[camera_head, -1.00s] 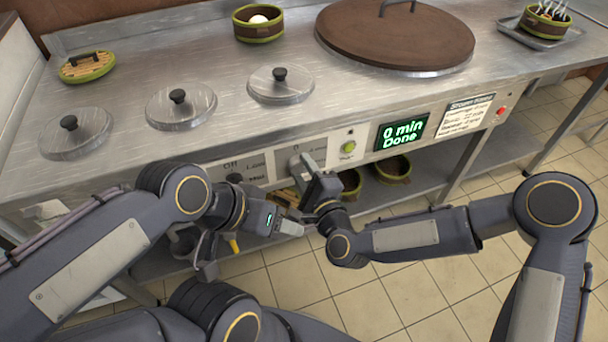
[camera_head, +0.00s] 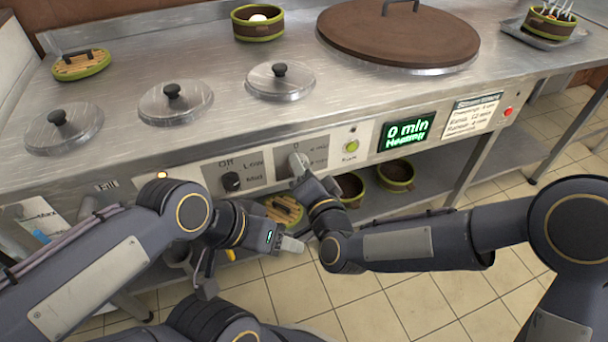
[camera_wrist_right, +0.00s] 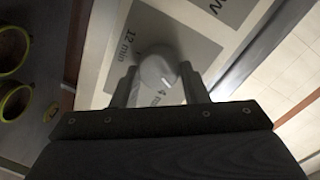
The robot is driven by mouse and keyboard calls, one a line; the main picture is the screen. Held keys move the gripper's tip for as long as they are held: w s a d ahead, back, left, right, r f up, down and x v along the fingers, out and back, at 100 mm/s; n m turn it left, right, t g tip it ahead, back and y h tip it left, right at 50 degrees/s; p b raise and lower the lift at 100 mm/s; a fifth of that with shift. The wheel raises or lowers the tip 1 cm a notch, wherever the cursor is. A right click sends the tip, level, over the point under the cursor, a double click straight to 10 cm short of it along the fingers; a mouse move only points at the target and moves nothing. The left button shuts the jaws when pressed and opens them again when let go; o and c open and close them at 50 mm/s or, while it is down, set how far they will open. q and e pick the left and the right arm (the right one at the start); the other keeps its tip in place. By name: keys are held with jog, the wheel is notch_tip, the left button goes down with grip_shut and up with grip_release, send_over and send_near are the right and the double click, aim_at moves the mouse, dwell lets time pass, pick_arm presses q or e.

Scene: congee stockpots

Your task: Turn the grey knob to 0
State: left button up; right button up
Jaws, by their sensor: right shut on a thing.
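The grey knob (camera_head: 297,160) sits on the front panel under a "0" mark, partly covered by my right gripper (camera_head: 300,175). The knob's exact pointing direction is hard to tell. The green display (camera_head: 405,133) reads "0 min" with a second line like "Heating". My left gripper (camera_head: 287,243) is in front of the counter, apart from the knob; its opening is unclear.
Baskets (camera_head: 396,175) stand on the shelf below. Steel lids (camera_head: 175,101) and a large brown lid (camera_head: 398,35) are on the counter.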

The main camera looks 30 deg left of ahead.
jog(key=n+b, duration=0.2)
jog(key=n, duration=0.2)
jog(key=shift+s+n, duration=0.1)
jog(key=shift+n, duration=0.2)
jog(key=shift+t, duration=0.3)
jog(key=o, duration=1)
jog(key=shift+p+v, duration=0.7)
jog(key=shift+v, duration=3.15)
jog(key=shift+r, duration=0.1)
